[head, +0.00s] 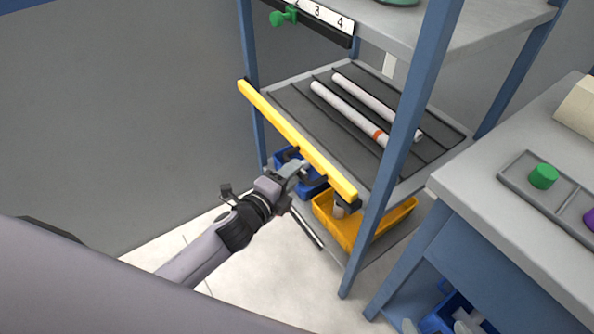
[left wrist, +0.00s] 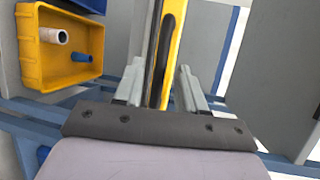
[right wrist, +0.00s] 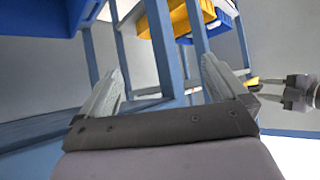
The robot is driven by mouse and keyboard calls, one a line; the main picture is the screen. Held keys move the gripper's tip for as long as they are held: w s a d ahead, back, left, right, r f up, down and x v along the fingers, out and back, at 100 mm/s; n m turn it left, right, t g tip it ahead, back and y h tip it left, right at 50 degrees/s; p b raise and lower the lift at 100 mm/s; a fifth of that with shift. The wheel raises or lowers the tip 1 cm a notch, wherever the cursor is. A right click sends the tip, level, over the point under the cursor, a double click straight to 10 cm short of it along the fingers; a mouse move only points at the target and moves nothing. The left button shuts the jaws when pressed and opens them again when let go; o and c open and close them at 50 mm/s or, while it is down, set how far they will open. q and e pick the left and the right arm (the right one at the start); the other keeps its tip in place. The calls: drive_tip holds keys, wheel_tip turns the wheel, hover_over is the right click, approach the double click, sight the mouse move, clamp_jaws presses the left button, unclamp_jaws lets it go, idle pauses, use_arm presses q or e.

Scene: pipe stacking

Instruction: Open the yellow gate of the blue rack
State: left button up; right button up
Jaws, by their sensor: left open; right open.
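The blue rack (head: 412,92) stands at the centre right in the head view. Its yellow gate (head: 300,142) is a long bar across the front edge of the grooved middle shelf. My left gripper (head: 299,168) is open at the gate's outer side, near its dark handle. In the left wrist view the gate (left wrist: 174,50) and dark handle (left wrist: 161,62) appear between the open fingers; contact cannot be told. My right gripper (right wrist: 160,88) is open and empty in the right wrist view, apart from the gate, and out of the head view.
Two white pipes (head: 345,106) lie on the grooved shelf (head: 300,101). A yellow bin (head: 400,217) and a blue bin (head: 283,160) sit below. A grey table (head: 470,180) with a tray and green cylinder (head: 543,176) stands at right. Floor left of the rack is clear.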

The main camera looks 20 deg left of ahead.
use_arm(q)
drive_tip(key=shift+x, duration=0.95)
drive_tip(key=shift+w+f, duration=0.1)
drive_tip(key=shift+w, duration=0.3)
clamp_jaws()
use_arm(e)
drive_tip(key=shift+w+a+r, duration=0.2)
drive_tip(key=shift+w+r, duration=0.05)
drive_tip(key=shift+w, duration=0.3)
